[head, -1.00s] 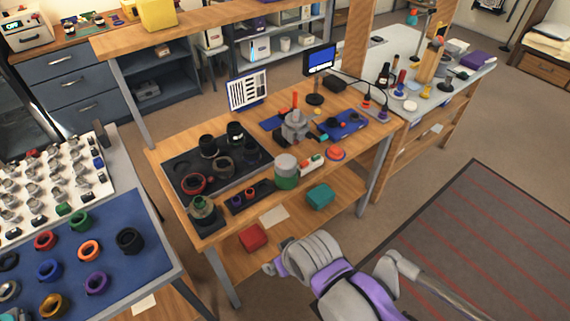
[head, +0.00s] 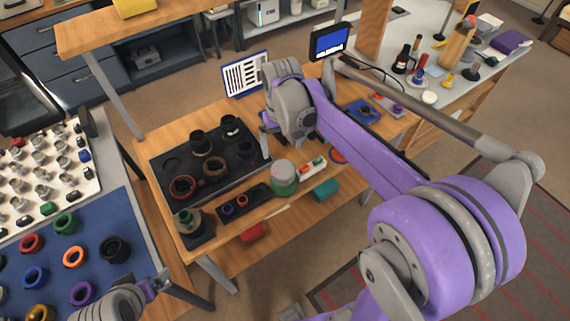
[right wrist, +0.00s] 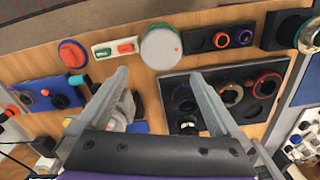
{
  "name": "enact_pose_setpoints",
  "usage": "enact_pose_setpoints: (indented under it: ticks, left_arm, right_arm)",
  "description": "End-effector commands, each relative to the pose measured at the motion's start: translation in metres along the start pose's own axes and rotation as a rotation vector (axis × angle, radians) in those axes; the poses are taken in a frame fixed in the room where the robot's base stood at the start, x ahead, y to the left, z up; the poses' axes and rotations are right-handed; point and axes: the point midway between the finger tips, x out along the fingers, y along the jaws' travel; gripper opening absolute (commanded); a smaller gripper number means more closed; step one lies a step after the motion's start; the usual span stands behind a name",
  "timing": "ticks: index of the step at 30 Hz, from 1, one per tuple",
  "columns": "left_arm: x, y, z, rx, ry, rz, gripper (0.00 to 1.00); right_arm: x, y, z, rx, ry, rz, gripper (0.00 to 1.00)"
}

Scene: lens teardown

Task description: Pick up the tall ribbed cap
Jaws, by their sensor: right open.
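A black tray (head: 171,171) on the wooden bench holds several dark lens parts. Two tall black caps stand at its back, a left one (head: 200,142) and a right one (head: 231,129); I cannot tell which is the tall ribbed cap, as the ribs are too small to see. My right gripper (head: 266,132) is over the bench by the tray's right edge. In the right wrist view its jaws (right wrist: 157,75) are apart and empty, with one finger crossing over the tray (right wrist: 215,72). My left gripper (head: 158,285) is low, beside the blue mat; its jaw opening is unclear.
A white-and-green jar (head: 284,177) stands right of the tray, with a small dark holder (head: 228,212) at the front edge. A white striped panel (head: 243,76) and a screen (head: 330,41) stand behind. A blue mat (head: 55,230) with rings is on the left.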

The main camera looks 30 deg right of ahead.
Motion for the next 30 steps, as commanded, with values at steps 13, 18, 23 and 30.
enact_pose_setpoints:
  ticks: [13, 18, 23, 30]
  left_arm:
    - [0.003, 0.000, 0.004, 0.000, -0.003, 0.000, 1.00]
    - [0.002, 0.000, 0.003, 0.000, -0.002, 0.000, 1.00]
    - [0.003, 0.000, 0.004, 0.000, -0.004, 0.000, 1.00]
    - [0.003, 0.000, 0.004, 0.000, -0.004, 0.000, 1.00]
  right_arm:
    - [0.053, 0.000, 0.002, -0.001, 0.001, 0.000, 1.00]
    - [0.078, 0.000, 0.006, -0.001, 0.002, 0.000, 1.00]
    - [0.095, 0.000, 0.006, -0.001, 0.001, 0.000, 1.00]
    - [0.097, 0.000, 0.006, -0.001, 0.002, 0.000, 1.00]
